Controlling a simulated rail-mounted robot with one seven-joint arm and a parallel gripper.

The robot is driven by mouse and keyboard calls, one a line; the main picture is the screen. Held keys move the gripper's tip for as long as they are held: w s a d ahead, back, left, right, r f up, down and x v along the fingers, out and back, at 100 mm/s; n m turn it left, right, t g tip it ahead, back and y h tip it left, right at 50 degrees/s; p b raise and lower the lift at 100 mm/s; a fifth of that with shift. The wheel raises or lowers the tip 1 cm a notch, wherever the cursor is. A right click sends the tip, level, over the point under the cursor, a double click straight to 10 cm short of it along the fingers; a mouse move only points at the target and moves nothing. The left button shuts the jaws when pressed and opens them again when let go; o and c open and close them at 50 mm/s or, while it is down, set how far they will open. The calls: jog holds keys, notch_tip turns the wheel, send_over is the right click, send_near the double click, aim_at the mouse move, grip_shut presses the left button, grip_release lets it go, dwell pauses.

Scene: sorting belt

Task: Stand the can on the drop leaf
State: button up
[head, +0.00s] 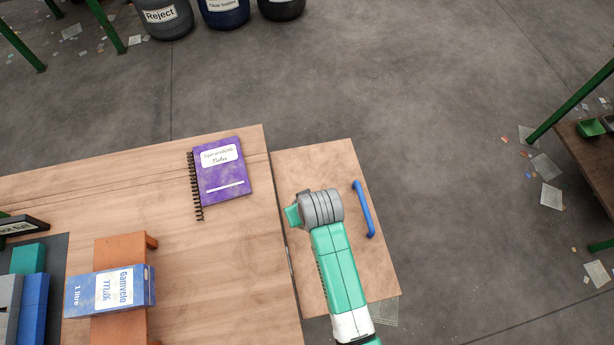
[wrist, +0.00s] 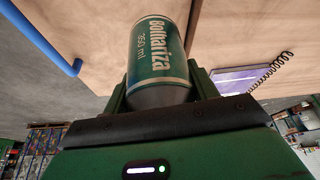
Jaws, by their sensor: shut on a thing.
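The can (wrist: 157,62) is dark green with a white brand name, "350 ml" and a silver tapered end. My gripper (wrist: 160,88) is shut on it, with a finger on each side, in the wrist view. In the head view my gripper (head: 292,215) is over the drop leaf (head: 318,165), near its hinge side; I cannot make out the can there. The leaf is a wooden panel at the table's right end, with a blue handle (head: 363,208). It looks about level with the table. I cannot tell how far the can is from the leaf.
The table (head: 225,260) holds a purple notebook (head: 222,172) near the leaf, an orange block-like object (head: 118,247) and a blue milk carton (head: 110,290). Bins (head: 165,18) stand on the far floor. The visible leaf surface is clear.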

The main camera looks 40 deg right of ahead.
jog(key=shift+w+d+f+b, duration=0.8)
jog(key=shift+w+d+b, duration=0.15)
jog(key=shift+w+d, duration=0.9)
jog(key=shift+w+d+f+b, duration=0.85)
jog(key=shift+w+d+b, duration=0.15)
jog(key=shift+w+d, duration=0.8)
jog(key=shift+w+d+f+b, duration=0.8)
jog(key=shift+w+d+b, duration=0.15)
jog(key=shift+w+d, duration=0.9)
jog(key=shift+s+d, duration=0.15)
jog(key=shift+d, duration=0.05)
jog(key=shift+f, duration=0.2)
jog(key=o, duration=0.9)
jog(key=shift+o, duration=0.2)
jog(key=p+v, duration=0.4)
jog(key=v, duration=0.8)
jog(key=shift+r, duration=0.2)
